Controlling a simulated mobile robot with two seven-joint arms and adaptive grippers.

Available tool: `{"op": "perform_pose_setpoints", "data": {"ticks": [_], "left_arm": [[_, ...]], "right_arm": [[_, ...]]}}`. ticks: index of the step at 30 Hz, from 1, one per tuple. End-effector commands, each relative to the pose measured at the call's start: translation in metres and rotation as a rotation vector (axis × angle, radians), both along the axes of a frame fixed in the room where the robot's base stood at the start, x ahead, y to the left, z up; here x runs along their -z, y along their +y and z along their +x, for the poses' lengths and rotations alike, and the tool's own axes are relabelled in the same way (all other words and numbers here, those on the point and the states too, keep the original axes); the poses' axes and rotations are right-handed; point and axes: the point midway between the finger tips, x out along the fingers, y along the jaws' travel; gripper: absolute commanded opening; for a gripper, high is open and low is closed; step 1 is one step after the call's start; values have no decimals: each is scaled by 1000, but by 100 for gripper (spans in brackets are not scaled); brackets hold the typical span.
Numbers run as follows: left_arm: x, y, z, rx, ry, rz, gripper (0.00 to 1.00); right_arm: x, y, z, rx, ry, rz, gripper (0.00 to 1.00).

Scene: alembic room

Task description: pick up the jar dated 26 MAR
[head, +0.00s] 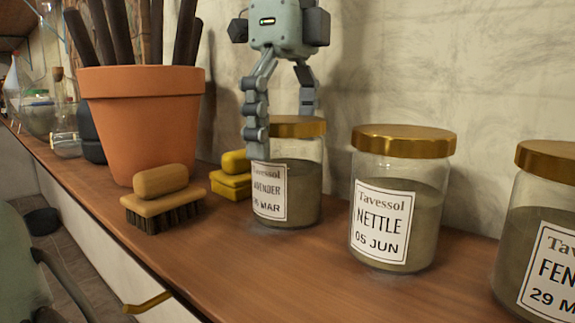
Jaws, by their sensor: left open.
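The jar labelled Lavender (298,190) stands upright on the wooden shelf, with a gold lid and grey-green contents. Its label's date reads "6 MAR", with the first digit partly hidden or unclear. My left gripper (282,134) comes down from above, open, with its fingers on either side of the jar's lid. The near finger overlaps the jar's left edge and hides part of the lid and label; the other finger is behind the lid at the right. I cannot tell whether either finger touches the jar. My right gripper is not in view.
A jar labelled Nettle, 05 JUN (395,205) stands to the right, then a Fennel-like jar dated 29 M (540,225), cut off. The wall is close behind.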

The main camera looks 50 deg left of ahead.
Motion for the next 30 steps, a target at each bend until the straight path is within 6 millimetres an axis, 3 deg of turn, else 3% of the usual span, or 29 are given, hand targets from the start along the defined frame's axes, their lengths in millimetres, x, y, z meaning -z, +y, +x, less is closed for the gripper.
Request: {"op": "perform_pose_setpoints", "data": {"ticks": [6, 15, 30], "left_arm": [[29, -2, -1, 1, 0, -2, 98], [33, -2, -1, 0, -2, -3, 96], [33, -2, -1, 0, -2, -3, 34]], "right_arm": [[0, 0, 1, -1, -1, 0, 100], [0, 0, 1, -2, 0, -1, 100], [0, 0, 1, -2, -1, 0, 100]]}}
